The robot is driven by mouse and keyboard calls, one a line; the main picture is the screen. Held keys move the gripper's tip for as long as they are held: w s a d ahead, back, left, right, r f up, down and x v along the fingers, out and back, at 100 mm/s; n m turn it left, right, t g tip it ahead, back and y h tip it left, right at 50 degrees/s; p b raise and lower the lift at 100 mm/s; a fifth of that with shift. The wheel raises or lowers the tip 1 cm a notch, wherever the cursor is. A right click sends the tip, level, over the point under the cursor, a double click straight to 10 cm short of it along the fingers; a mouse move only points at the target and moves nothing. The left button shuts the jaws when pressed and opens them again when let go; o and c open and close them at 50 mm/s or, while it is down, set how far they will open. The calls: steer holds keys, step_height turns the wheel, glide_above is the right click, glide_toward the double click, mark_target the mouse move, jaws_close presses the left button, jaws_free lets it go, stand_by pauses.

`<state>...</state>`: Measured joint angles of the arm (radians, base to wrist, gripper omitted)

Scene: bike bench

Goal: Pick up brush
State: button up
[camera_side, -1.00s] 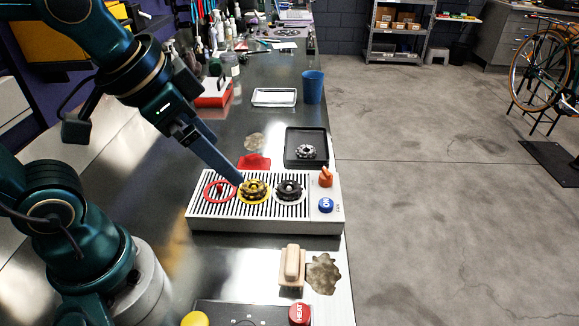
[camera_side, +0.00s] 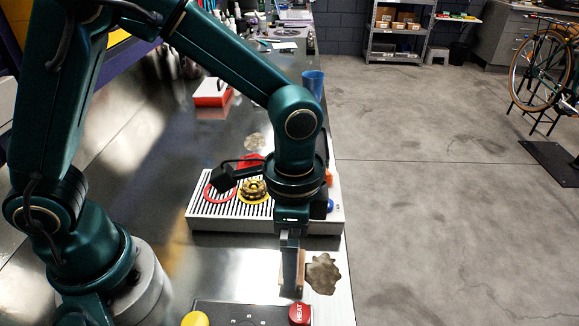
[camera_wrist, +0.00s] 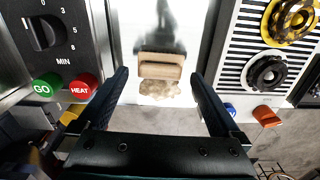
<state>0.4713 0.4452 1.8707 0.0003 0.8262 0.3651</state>
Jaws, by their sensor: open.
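The brush is a tan wooden block with a raised grip. In the side view the brush (camera_side: 302,262) lies on the bench near its right edge, mostly hidden behind my gripper (camera_side: 291,290). In the wrist view the brush (camera_wrist: 160,68) lies between and beyond my two open fingers (camera_wrist: 160,76), apart from both. My gripper is empty and points down over the brush. The gap between the fingers looks wider than the brush.
A brown stain (camera_side: 323,274) lies right of the brush. A slatted grey unit (camera_side: 225,212) with a yellow cog (camera_side: 254,191) stands behind. A dark control box (camera_side: 232,311) with a red HEAT button (camera_side: 299,314) stands in front. A blue cup (camera_side: 312,82) is farther back.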

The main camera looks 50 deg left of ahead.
steer(key=shift+f, duration=1.95)
steer(key=c, duration=1.2)
steer(key=shift+r, duration=0.1)
